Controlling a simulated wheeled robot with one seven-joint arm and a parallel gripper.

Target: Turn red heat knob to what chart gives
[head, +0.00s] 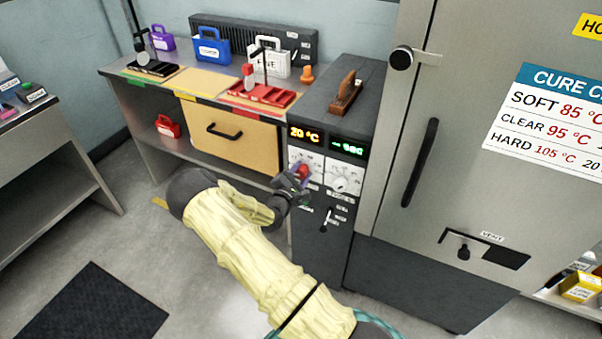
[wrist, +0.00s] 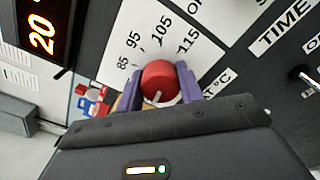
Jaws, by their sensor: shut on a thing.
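The red heat knob (wrist: 158,78) sits on a white dial plate marked 85, 95, 105 and 115. My gripper (wrist: 160,92) has its purple fingers on both sides of the knob, shut on it. A pale mark shows low on the knob, but I cannot tell which number it points to. In the head view, my gripper (head: 300,177) is at the oven's control panel and the knob (head: 303,170) is partly hidden. The cure chart (head: 550,115) on the door reads SOFT 85, CLEAR 95, HARD 105 °C; its right side is cut off.
The orange display (head: 304,135) reads 20 °C, beside a green display (head: 347,149). A white time knob (head: 341,184) is just right of my gripper. A bench (head: 155,84) with red and black trays and coloured bags stands left. The floor at lower left is clear around a dark mat (head: 92,306).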

